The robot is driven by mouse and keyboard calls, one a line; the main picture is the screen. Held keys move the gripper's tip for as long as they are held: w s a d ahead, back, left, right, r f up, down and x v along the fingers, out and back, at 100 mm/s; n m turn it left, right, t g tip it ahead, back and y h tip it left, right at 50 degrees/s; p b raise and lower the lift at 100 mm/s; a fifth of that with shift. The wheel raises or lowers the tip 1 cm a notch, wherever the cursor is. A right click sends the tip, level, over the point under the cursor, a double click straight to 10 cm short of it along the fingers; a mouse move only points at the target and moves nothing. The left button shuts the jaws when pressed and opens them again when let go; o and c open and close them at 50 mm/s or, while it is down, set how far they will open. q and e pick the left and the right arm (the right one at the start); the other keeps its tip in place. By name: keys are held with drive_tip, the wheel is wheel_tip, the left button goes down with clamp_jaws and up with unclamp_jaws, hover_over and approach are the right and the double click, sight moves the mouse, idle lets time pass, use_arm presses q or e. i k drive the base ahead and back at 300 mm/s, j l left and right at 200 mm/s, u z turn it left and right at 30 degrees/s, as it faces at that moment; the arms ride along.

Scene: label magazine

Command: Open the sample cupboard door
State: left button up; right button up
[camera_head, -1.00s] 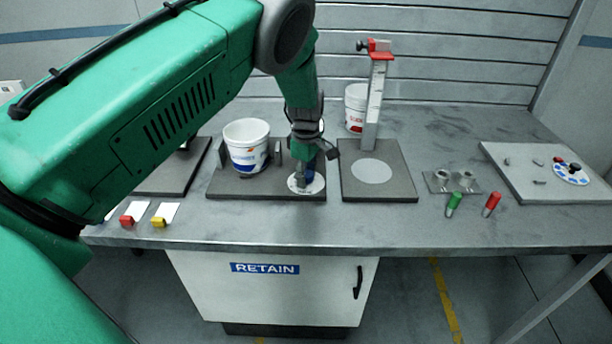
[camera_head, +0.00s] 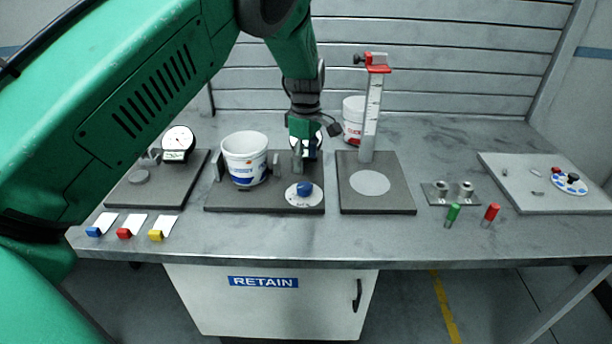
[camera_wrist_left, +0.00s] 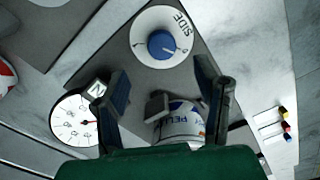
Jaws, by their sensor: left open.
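The sample cupboard (camera_head: 240,305) is a white box under the table with a blue RETAIN label (camera_head: 263,282). Its door front looks closed, and a dark vertical handle (camera_head: 357,294) sits near the right edge. My left gripper (camera_head: 303,160) is above the tabletop, behind a blue dial knob, well above and behind the cupboard front. In the left wrist view its two fingers (camera_wrist_left: 162,85) are spread apart with nothing held between them. The cupboard does not show in that view. My right gripper is not in view.
A white bucket (camera_head: 244,158) and the blue knob (camera_head: 304,188) share a dark plate. A red-topped measuring post (camera_head: 374,110) stands right of it. The floor before the handle looks clear.

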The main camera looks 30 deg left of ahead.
sight(242, 302)
drive_tip(key=k, duration=1)
